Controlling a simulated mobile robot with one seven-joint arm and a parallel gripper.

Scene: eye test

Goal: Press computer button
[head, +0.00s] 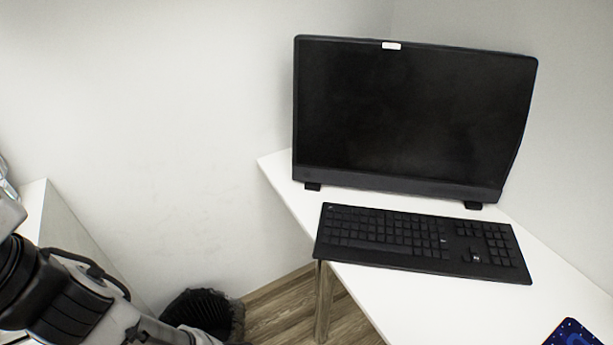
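A black all-in-one computer (415,115) with a dark screen stands upright at the back of a white desk (375,300). A small white piece (391,45) sits on its top edge. I cannot make out a button on it. A black keyboard (420,242) lies flat on the desk in front of the computer. My arm shows at the lower left, apart from the desk and the computer. My gripper is outside the picture or hidden, so its fingers do not show.
A black waste bin (205,312) stands on the wood floor (268,318) left of the desk. Part of a blue patterned mat (572,334) lies at the lower right. Another white surface (34,208) is at the left edge.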

